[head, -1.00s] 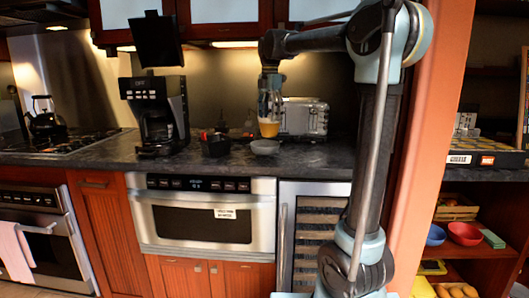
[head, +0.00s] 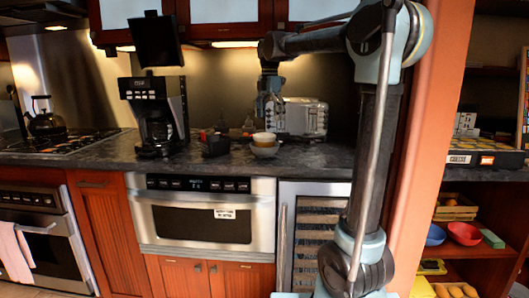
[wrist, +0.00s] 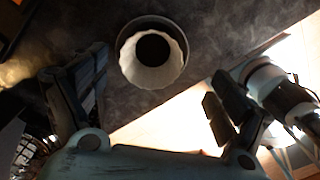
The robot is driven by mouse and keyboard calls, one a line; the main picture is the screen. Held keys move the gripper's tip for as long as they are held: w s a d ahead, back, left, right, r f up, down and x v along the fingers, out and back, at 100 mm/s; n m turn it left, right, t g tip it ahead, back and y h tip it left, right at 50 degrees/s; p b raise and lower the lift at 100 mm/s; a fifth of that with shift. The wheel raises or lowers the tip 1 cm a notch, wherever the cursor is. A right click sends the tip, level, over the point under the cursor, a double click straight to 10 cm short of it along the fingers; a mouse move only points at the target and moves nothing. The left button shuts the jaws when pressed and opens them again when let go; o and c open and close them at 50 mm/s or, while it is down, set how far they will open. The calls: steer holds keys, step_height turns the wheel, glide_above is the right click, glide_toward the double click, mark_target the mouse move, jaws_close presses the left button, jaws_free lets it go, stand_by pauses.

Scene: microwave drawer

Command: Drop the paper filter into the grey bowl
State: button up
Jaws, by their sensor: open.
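The paper filter (head: 264,138) is a pale, fluted cup that sits in the grey bowl (head: 264,151) on the dark countertop. In the wrist view the filter (wrist: 165,68) shows as a white ring with a dark centre, inside the rim of the bowl (wrist: 122,46). My gripper (head: 269,118) hangs just above the filter, apart from it. In the wrist view its fingers (wrist: 155,98) are spread wide with nothing between them.
A coffee maker (head: 156,112) and a dark square container (head: 215,145) stand left of the bowl. A silver toaster (head: 304,117) stands close behind at the right. The counter (head: 310,158) in front right is clear.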

step_height(320, 180, up, 12)
stand_by(0.6)
steer(key=shift+w+f, duration=0.1)
steer(key=s+d+f+m+t, duration=0.1)
steer(key=s+d+f+m, duration=1.35)
steer(key=f, duration=0.45)
steer(key=s+d+f+m, duration=0.2)
steer(key=s+f, duration=0.3)
steer(key=f, duration=0.3)
steer(key=s+d+f+m, duration=0.2)
steer(key=s+f+m, duration=0.3)
steer(key=f, duration=0.3)
steer(key=s+d+f+m+t, duration=0.1)
steer(key=s+d+f+m, duration=0.2)
steer(key=s+f, duration=0.4)
step_height(320, 180, down, 2)
steer(key=shift+s+f+m, duration=0.1)
steer(key=shift+s+m, duration=0.15)
steer(key=shift+m, duration=0.1)
steer(key=shift+w+f, duration=0.2)
steer(key=shift+w, duration=0.25)
